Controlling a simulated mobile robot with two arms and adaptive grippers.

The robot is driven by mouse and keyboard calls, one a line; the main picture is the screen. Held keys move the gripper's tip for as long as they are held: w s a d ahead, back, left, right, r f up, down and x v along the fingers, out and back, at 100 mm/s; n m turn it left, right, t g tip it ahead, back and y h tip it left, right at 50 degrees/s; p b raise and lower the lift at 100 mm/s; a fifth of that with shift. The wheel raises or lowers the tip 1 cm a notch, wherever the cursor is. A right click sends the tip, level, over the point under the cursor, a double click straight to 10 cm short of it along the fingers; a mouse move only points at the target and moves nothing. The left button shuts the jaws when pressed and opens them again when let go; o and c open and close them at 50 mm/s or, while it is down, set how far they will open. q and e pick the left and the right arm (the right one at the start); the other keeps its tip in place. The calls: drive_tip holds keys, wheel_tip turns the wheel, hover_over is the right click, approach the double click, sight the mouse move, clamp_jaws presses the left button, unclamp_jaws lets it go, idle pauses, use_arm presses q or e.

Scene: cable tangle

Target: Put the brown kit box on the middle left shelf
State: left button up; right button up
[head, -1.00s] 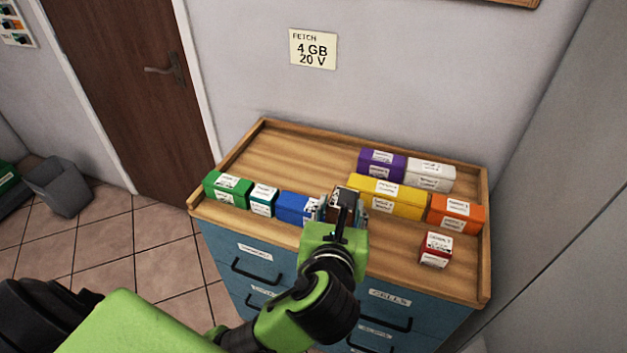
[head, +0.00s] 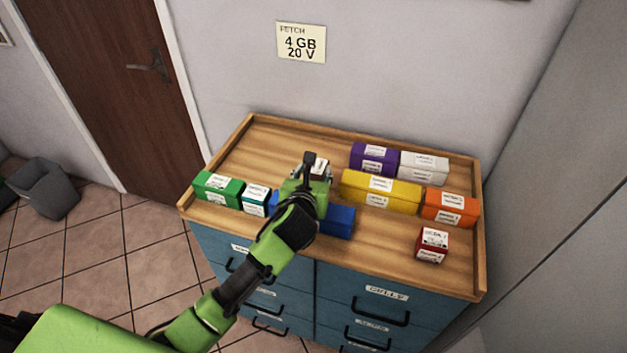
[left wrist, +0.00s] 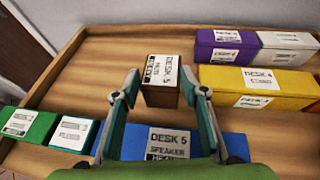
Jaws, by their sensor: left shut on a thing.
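In the head view my left gripper (head: 312,172) is over the middle of the wooden cabinet top (head: 270,145) and hides most of the box. Whether the box touches the top is unclear. No shelf shows in these frames. My right gripper is not in view.
A blue box (head: 338,221) lies just in front of the gripper. A green box (head: 218,189) and a teal box (head: 256,197) are to the left. Yellow (head: 380,192), purple (head: 373,159), white (head: 423,167), orange (head: 451,206) and red (head: 432,245) boxes are to the right. The back left is clear.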

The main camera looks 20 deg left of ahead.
use_arm(q)
drive_tip(key=shift+w+a+f, duration=0.1)
drive_tip(key=shift+w+f, duration=0.3)
drive_tip(key=shift+w, duration=0.1)
drive_tip(key=shift+w+f, duration=0.1)
drive_tip(key=shift+f, duration=1.6)
drive_tip(key=shift+f, duration=0.1)
drive_tip(key=o, duration=1)
drive_tip(key=shift+f, duration=0.15)
drive_tip(key=o, duration=0.4)
drive_tip(key=shift+o, duration=0.2)
